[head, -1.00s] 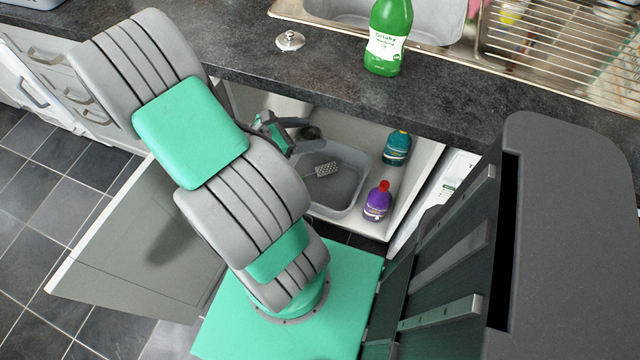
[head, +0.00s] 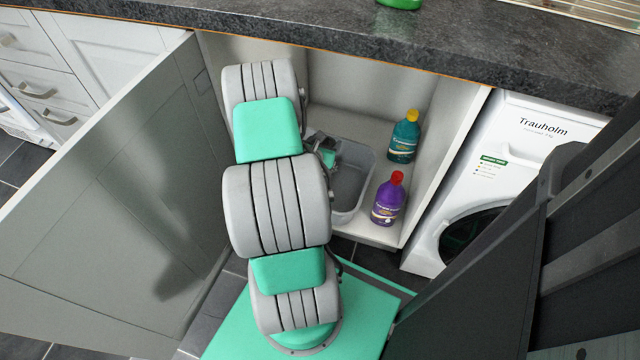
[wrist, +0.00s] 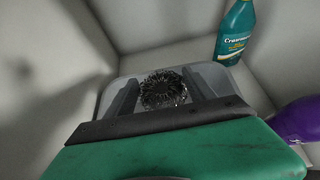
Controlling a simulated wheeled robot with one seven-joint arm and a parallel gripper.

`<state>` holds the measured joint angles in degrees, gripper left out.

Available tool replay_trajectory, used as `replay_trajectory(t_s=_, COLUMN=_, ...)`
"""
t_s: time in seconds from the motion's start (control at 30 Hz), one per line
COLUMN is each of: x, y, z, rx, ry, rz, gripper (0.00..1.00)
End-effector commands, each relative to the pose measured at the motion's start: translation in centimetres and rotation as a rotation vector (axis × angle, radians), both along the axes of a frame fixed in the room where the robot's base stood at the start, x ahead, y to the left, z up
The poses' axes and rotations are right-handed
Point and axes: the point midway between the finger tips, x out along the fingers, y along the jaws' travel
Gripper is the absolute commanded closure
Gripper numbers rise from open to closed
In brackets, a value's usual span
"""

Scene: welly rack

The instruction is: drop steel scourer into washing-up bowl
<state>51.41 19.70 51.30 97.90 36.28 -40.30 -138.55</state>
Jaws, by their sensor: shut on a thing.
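The steel scourer (wrist: 163,90) is a dark, round, wiry ball between the two fingers of my gripper (wrist: 164,88) in the wrist view. My gripper is shut on it. The washing-up bowl (wrist: 248,88) is grey and lies behind and below the fingers in that view. In the head view the bowl (head: 360,178) stands inside the open cupboard, partly hidden by my arm. My gripper (head: 324,150) shows there over the bowl's left part. The scourer cannot be made out in the head view. How high it is above the bowl is hard to tell.
A teal bottle (head: 404,138) and a purple bottle with a red cap (head: 388,198) stand right of the bowl. The open cupboard door (head: 90,220) is on the left. The dark worktop (head: 300,35) overhangs the cupboard. A white washing machine (head: 520,140) stands at right.

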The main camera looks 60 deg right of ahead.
Motion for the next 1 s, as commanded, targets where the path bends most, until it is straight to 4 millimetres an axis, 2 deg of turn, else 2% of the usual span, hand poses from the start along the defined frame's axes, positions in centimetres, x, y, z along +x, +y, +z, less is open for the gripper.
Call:
replay_trajectory(t_s=0.03, x=-0.1, y=0.0, z=-1.5, rx=0.0, ry=0.0, rz=-0.001, gripper=0.75)
replay_trajectory(t_s=0.2, x=-0.1, y=-0.1, z=-3.8, rx=0.0, ry=0.0, rz=-0.002, gripper=0.75)
replay_trajectory(t_s=0.33, x=-0.1, y=-0.1, z=-4.4, rx=-0.001, ry=0.0, rz=-0.004, gripper=0.75)
replay_trajectory(t_s=0.57, x=-0.1, y=-0.1, z=-4.1, rx=0.0, ry=0.0, rz=-0.004, gripper=0.75)
replay_trajectory(t_s=0.6, x=-0.1, y=-0.1, z=-4.1, rx=0.0, ry=0.0, rz=-0.004, gripper=0.35)
replay_trajectory(t_s=0.87, x=-0.1, y=0.0, z=-4.2, rx=0.001, ry=0.0, rz=-0.004, gripper=0.14)
replay_trajectory(t_s=1.0, x=-0.1, y=0.0, z=-4.2, rx=0.001, ry=0.001, rz=-0.004, gripper=0.12)
